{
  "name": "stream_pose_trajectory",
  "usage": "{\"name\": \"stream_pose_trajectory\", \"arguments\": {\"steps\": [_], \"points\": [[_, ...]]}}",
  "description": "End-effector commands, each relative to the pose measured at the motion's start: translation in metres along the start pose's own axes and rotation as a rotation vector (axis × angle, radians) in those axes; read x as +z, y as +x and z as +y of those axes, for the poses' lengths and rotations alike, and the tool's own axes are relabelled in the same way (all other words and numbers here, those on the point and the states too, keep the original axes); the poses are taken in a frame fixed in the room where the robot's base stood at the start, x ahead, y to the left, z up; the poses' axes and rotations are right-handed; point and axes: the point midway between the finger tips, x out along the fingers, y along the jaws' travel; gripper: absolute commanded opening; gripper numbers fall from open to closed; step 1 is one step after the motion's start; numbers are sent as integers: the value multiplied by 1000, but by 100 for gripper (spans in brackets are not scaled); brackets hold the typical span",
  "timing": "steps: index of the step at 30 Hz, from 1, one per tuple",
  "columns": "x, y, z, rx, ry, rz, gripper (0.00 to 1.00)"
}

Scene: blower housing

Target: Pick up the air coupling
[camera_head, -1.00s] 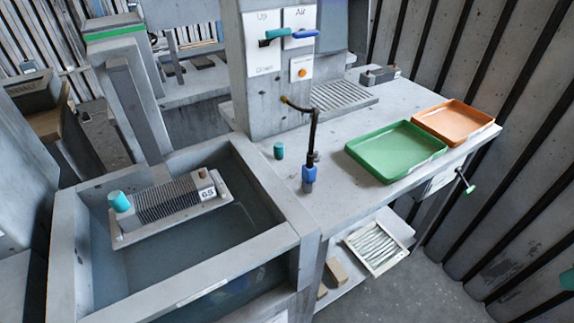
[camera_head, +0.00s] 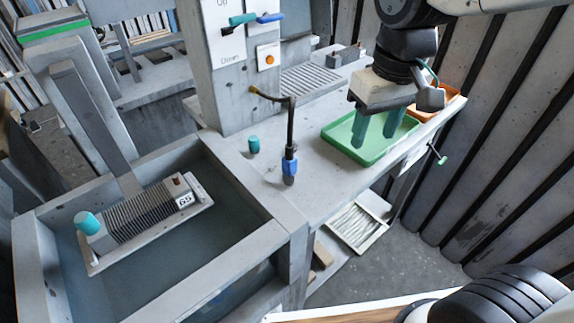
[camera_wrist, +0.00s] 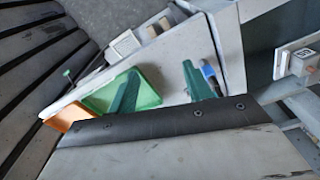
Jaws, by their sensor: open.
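The air coupling (camera_head: 289,168) is a blue fitting at the lower end of a black hose, upright over the bench near the tank's corner in the head view. The hose comes from a brass fitting on the concrete column. My gripper (camera_head: 375,132) is open and empty, fingers pointing down, in front of the green tray and to the right of the coupling. In the wrist view, the blue coupling (camera_wrist: 209,73) shows just right of one green finger, outside the gap of my gripper (camera_wrist: 161,70). The finger may hide part of it.
A green tray (camera_head: 335,129) and an orange tray (camera_head: 452,103) stand on the bench. A teal cap (camera_head: 254,144) stands left of the hose. A finned housing (camera_head: 140,215) with a teal plug sits over the water tank (camera_head: 245,275). The column (camera_head: 235,100) rises behind.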

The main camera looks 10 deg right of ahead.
Motion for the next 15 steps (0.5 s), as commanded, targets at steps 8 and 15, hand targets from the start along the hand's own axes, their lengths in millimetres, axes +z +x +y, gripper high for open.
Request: {"name": "stream_pose_trajectory", "arguments": {"steps": [8,15], "points": [[-91,54,-74,-11,-233,-49,50],[-110,75,-97,-13,-292,-57,50]]}}
